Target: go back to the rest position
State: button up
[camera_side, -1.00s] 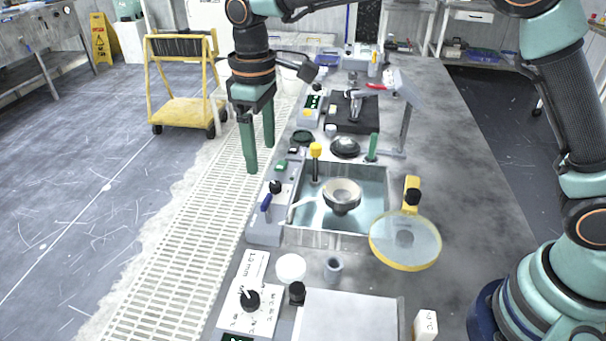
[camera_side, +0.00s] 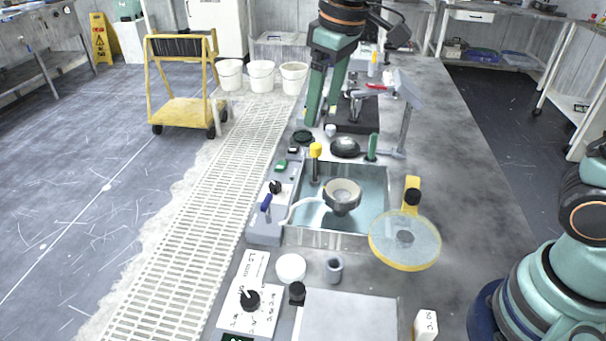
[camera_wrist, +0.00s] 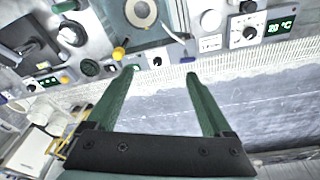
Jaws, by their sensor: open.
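My gripper (camera_side: 322,98) hangs over the far part of the bench in the side view, its two green fingers apart and pointing down. Nothing shows between the fingers. In the wrist view my gripper (camera_wrist: 160,82) is open and empty, with the white grating and the bench's front edge beyond the fingertips. Part of the black device with the red-handled lever (camera_side: 352,110) is hidden behind the fingers.
A basin (camera_side: 375,205) with a grey funnel-like cup (camera_side: 342,195) sits mid-bench. A yellow-rimmed disc (camera_side: 405,243) lies right of it. A yellow cart (camera_side: 185,108) and white buckets (camera_side: 262,75) stand left. The grating (camera_side: 190,240) is clear.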

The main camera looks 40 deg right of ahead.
jog(key=s+d+f+m+t, duration=0.2)
jog(key=s+d+m+t, duration=0.1)
jog(key=s+d, duration=0.8)
jog(key=shift+s+d+m+h, duration=0.3)
jog(key=shift+s+d+m, duration=0.1)
jog(key=shift+m, duration=0.5)
jog(key=shift+r, duration=0.1)
dwell(3.5)
